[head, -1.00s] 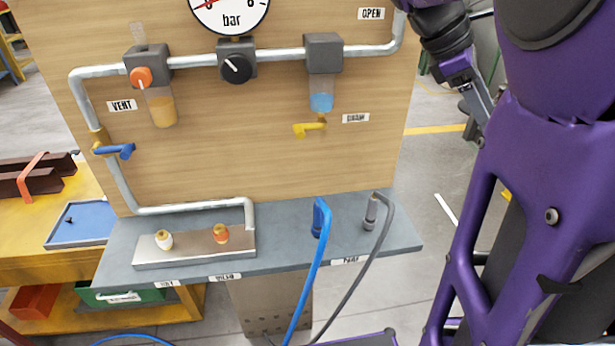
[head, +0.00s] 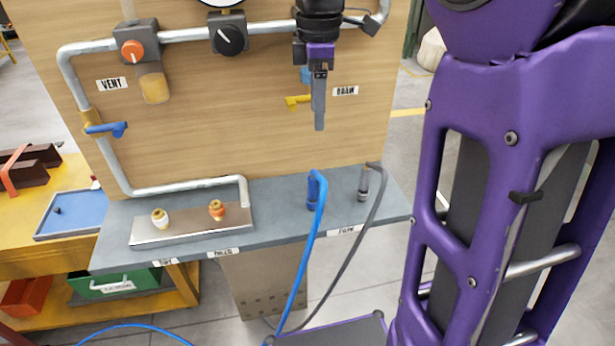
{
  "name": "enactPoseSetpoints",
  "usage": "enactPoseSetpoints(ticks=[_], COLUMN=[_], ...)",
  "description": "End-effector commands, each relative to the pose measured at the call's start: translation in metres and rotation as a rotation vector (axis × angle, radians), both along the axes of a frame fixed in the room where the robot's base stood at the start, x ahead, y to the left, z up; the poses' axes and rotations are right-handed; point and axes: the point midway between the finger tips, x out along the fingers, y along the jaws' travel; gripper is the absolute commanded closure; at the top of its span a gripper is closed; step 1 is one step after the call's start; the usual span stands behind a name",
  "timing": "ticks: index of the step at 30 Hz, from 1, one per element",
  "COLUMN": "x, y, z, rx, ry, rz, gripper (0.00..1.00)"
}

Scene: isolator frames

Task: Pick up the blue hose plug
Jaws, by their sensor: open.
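The blue hose plug (head: 312,191) stands upright on the right part of the grey shelf, with its blue hose (head: 299,270) looping over and down past the front edge. My gripper (head: 319,127) points down above the plug, a little to its right in the picture, with a clear gap between them. It is seen edge-on, so one finger covers the other, and nothing shows in it. It hides part of the blue-filled bowl and the pipe behind it.
A grey plug (head: 364,184) with a grey hose stands close to the right of the blue one. A metal block with a white fitting (head: 160,219) and an orange fitting (head: 217,209) sits at left on the shelf (head: 275,226). The wooden panel (head: 215,130) rises behind; a yellow lever (head: 297,101) sticks out near my gripper.

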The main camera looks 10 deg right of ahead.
Motion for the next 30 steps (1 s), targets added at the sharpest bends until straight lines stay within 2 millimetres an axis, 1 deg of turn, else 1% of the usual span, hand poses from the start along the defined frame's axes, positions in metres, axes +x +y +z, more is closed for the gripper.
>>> enactPoseSetpoints(ticks=[2, 5, 12, 15, 18, 25, 30], x=[0.0, 0.0, -0.001, 0.0, 0.0, 0.0, -0.001], y=[0.002, 0.002, 0.002, 0.002, 0.002, 0.003, 0.007], z=[-0.009, -0.027, -0.081, -0.1, -0.113, -0.128, -0.155], rx=[0.007, 0.008, 0.007, 0.006, 0.007, 0.006, 0.007], ry=[0.0, 0.002, 0.004, 0.002, 0.001, 0.0, 0.003], rz=[0.002, 0.003, 0.002, 0.002, 0.002, 0.003, 0.004], gripper=[0.34, 0.34, 0.34, 0.34, 0.34, 0.34, 0.34])
